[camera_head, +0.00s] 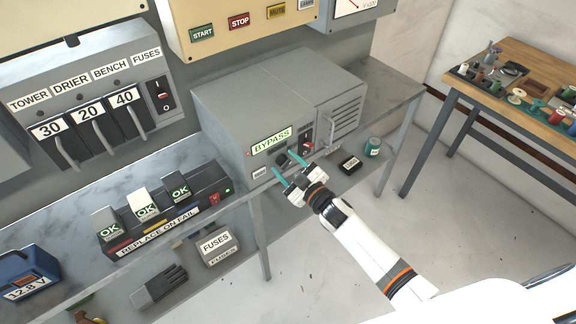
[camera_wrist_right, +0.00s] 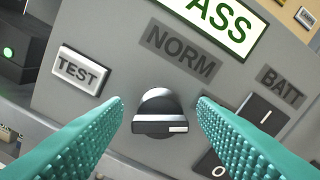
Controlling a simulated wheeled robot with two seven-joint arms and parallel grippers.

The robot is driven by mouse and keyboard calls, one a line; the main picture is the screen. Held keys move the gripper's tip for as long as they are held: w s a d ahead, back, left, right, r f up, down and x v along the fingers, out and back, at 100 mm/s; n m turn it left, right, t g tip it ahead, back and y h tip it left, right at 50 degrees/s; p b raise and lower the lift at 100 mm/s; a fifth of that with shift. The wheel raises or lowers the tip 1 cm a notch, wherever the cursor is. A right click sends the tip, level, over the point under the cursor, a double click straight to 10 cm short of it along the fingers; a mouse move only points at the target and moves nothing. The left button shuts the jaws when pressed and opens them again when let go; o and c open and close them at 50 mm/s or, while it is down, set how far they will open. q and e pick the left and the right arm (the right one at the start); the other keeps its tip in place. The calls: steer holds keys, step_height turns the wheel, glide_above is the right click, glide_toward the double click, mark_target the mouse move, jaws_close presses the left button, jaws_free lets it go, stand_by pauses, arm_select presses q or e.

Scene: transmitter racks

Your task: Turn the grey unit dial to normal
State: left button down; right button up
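The grey unit (camera_head: 262,105) stands on the shelf with a lit BYPASS label (camera_head: 271,141) on its front. Its black dial (camera_head: 282,159) sits below that label, close to my right gripper. In the right wrist view the dial (camera_wrist_right: 160,114) shows a white mark at its lower right edge. An unlit NORM label (camera_wrist_right: 180,52) is above the dial. My right gripper (camera_head: 291,163) is open, its teal fingers on either side of the dial with gaps showing. Whether the fingertips reach past the dial's face is unclear. My left gripper is out of view.
A TEST button (camera_wrist_right: 80,70) is left of the dial, and a rocker switch (camera_wrist_right: 250,135) is right of it, near the right finger. A teal tin (camera_head: 373,147) stands on the shelf. A wooden workbench (camera_head: 520,65) is at right.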

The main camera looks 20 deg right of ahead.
steer(key=c, duration=0.9)
steer(key=shift+n, duration=0.3)
steer(key=n+b, duration=0.1)
steer(key=n, duration=0.2)
steer(key=n+b, duration=0.1)
steer(key=n, duration=0.3)
steer(key=n+b, duration=0.2)
steer(key=n, duration=0.2)
steer(key=shift+f, duration=0.25)
steer(key=shift+n, duration=0.3)
steer(key=o, duration=1)
steer(key=shift+c, duration=0.2)
